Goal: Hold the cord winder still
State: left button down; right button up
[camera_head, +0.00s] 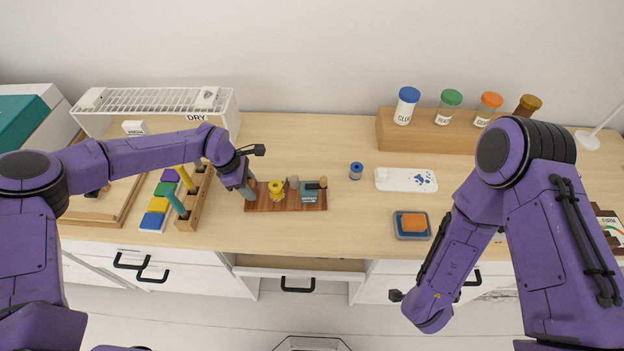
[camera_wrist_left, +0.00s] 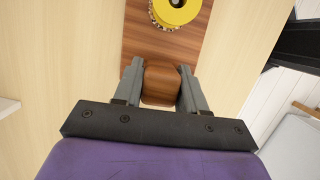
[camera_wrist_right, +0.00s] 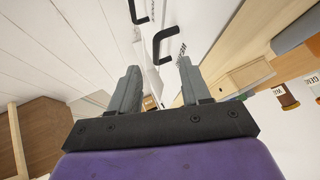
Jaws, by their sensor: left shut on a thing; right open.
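The cord winder appears to be the dark wooden board (camera_head: 290,206) lying on the desk, with a yellow spool (camera_head: 276,186) and small posts on it. In the left wrist view the board (camera_wrist_left: 165,48) runs away from me, with the yellow spool (camera_wrist_left: 175,10) partly cut off at the top. My left gripper (camera_head: 249,189) is at the board's left end. It is shut on a brown wooden block (camera_wrist_left: 161,84), one finger on each side. My right gripper (camera_wrist_right: 158,88) is open and empty, away from the winder; my right arm hides it in the head view.
Left of the winder stand a wooden rack (camera_head: 197,200) with coloured handles and a white drying rack (camera_head: 157,101). A blue spool (camera_head: 356,171), a white tray (camera_head: 406,180) and an orange sponge in a blue dish (camera_head: 413,223) lie to the right. Jars stand on a wooden shelf (camera_head: 385,132) behind.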

jog(key=w+a+r+m+g+h, duration=0.15)
jog(key=w+r+m+h, duration=0.35)
jog(key=m, duration=0.9)
jog(key=m+g+y, duration=0.3)
jog(key=m+y, duration=0.9)
jog(key=m, duration=1.9)
send_near(324, 178)
notch_tip(324, 178, down, 9)
jog(key=shift+w+a+f, duration=0.15)
jog(key=shift+w+f, duration=0.05)
jog(key=shift+f, duration=0.35)
grip_shut()
